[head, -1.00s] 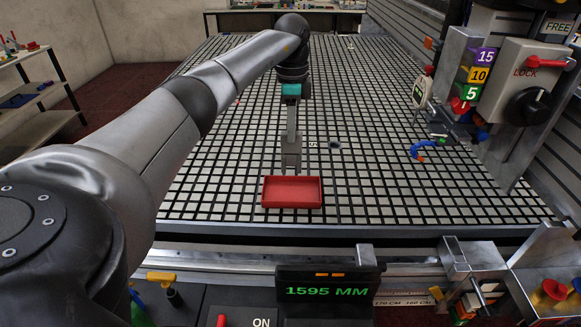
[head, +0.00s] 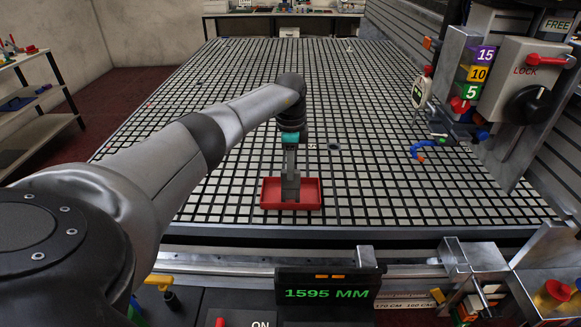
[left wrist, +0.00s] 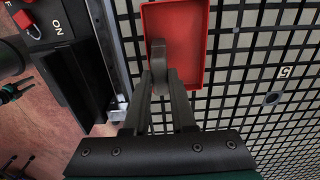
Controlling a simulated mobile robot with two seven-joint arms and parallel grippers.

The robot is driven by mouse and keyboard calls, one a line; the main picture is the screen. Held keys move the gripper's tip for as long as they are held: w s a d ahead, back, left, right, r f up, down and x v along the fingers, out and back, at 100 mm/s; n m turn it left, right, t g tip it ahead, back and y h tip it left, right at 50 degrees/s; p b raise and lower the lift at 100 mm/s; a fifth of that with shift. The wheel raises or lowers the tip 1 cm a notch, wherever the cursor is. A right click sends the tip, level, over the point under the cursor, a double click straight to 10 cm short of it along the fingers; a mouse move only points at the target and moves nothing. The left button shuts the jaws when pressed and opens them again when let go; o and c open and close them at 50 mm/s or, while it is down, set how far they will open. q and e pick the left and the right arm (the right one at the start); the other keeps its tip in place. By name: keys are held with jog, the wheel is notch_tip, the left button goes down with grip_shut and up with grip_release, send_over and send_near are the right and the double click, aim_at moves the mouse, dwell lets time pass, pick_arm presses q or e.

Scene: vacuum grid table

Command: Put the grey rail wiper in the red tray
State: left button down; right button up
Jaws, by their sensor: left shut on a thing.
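The red tray (head: 310,205) lies on the grid table near its front edge, and it shows at the top of the left wrist view (left wrist: 190,30). My left gripper (head: 291,182) points down over the tray. It is shut on the grey rail wiper (left wrist: 158,58), a small rounded grey piece between the fingertips in the left wrist view. The wiper overlaps the tray in that view; I cannot tell whether it touches the tray floor. In the head view the gripper mostly hides the wiper. My right gripper is not in view.
The grid table (head: 200,195) is mostly clear around the tray. A blue curved piece (head: 418,150) lies to the right. A panel with a LOCK lever (head: 545,61) stands at the right edge. A display (head: 327,292) stands in front of the table.

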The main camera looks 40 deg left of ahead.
pick_arm(q)
jog(key=c, duration=1.2)
grip_release()
jog(key=shift+f, duration=0.15)
jog(key=o, duration=0.5)
jog(key=shift+c, duration=0.2)
notch_tip(320, 180, up, 12)
jog(key=p, duration=0.1)
jog(key=shift+r, duration=0.2)
